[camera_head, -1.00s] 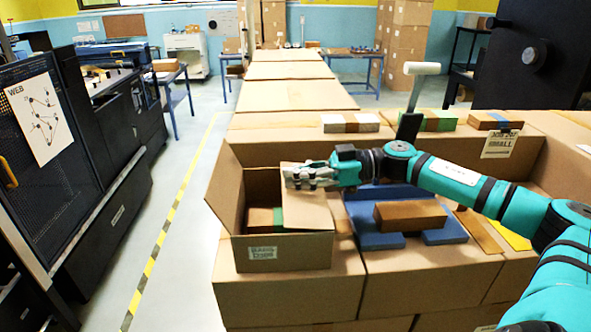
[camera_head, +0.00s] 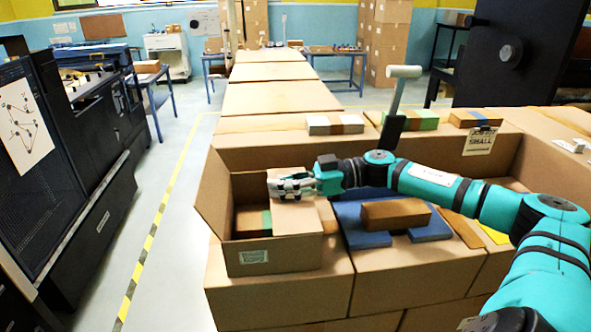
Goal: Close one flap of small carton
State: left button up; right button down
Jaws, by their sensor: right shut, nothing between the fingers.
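The small carton (camera_head: 290,257) stands open on a surface of larger cartons. Its left flap (camera_head: 213,195) stands up and leans outward. Its right flap (camera_head: 297,215) is folded inward over the right part of the opening. A brown block with a green band (camera_head: 254,220) shows inside on the left. My right gripper (camera_head: 275,185) is shut and empty, its fingers at the far end of the right flap; I cannot tell whether they press on it. My left gripper is not in view.
A blue fixture (camera_head: 365,225) bearing a brown block (camera_head: 396,214) stands right of the carton. A grey post with a white handle (camera_head: 394,110) rises behind. Several banded blocks lie along the back ledge (camera_head: 335,124). A black machine (camera_head: 60,190) stands at the left, across a clear aisle.

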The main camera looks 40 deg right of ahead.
notch_tip(320, 180, up, 4)
jog(key=p, duration=0.4)
jog(key=shift+s+d+f+b, duration=0.15)
jog(key=shift+b, duration=0.2)
jog(key=r+b+v, duration=0.1)
jog(key=b+v, duration=0.4)
jog(key=v, duration=0.4)
jog(key=shift+d+r, duration=0.2)
jog(key=shift+r, duration=0.1)
